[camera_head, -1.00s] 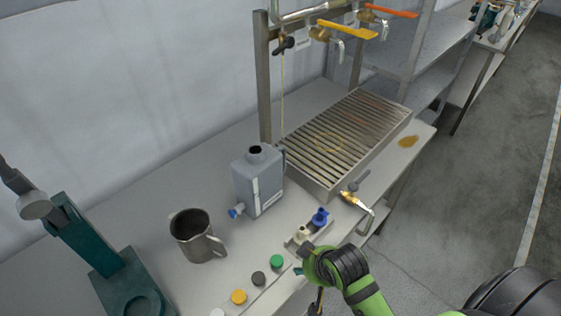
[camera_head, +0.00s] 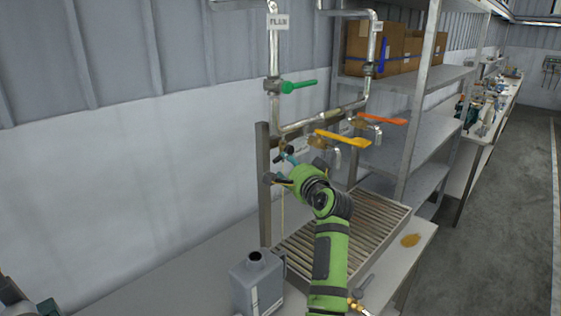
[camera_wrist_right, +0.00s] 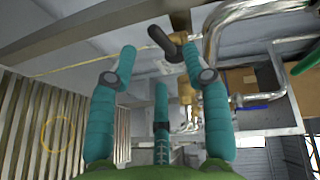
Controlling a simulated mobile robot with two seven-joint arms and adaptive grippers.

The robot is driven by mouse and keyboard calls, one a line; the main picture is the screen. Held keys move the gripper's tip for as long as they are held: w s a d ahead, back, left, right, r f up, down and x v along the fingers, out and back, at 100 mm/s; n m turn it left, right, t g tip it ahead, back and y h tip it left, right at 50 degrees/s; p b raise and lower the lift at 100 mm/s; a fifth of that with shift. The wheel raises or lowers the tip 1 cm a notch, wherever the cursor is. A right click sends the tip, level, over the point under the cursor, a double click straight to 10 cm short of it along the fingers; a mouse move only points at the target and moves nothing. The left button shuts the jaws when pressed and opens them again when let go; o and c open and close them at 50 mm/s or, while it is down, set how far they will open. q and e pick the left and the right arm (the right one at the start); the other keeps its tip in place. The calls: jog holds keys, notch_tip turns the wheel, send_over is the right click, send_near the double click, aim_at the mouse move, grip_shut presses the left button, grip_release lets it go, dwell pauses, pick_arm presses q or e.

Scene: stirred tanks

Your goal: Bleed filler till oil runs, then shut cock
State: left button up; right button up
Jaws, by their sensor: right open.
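The filler pipework carries a small brass bleed cock with a black handle (camera_wrist_right: 166,44); in the head view the handle (camera_head: 285,153) is partly hidden by my gripper. A thin yellowish stream (camera_wrist_right: 75,65) runs from near this cock towards the slatted drip tray (camera_head: 375,225). A yellow ring (camera_wrist_right: 57,135) shows on the slats. My right gripper (camera_wrist_right: 160,58) is open, its teal fingers on either side of the black handle. I cannot tell whether they touch it. In the head view the right gripper (camera_head: 284,168) is at the cock.
Yellow (camera_head: 342,138) and orange (camera_head: 382,119) lever valves sit just right of the cock, and a green lever (camera_head: 299,86) is above. A grey jug (camera_head: 257,280) stands on the bench left of the tray. A brown spill (camera_head: 411,240) lies at the bench's right side.

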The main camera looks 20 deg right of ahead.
aim_at(280, 159)
jog(key=shift+w+d+f+p, duration=0.15)
jog(key=shift+w+p, duration=0.5)
jog(key=shift+w, duration=1.1)
jog(key=shift+w+f+p, duration=0.2)
jog(key=shift+w+p, duration=0.45)
jog(key=shift+w, duration=1.1)
jog(key=shift+c, duration=0.4)
grip_shut()
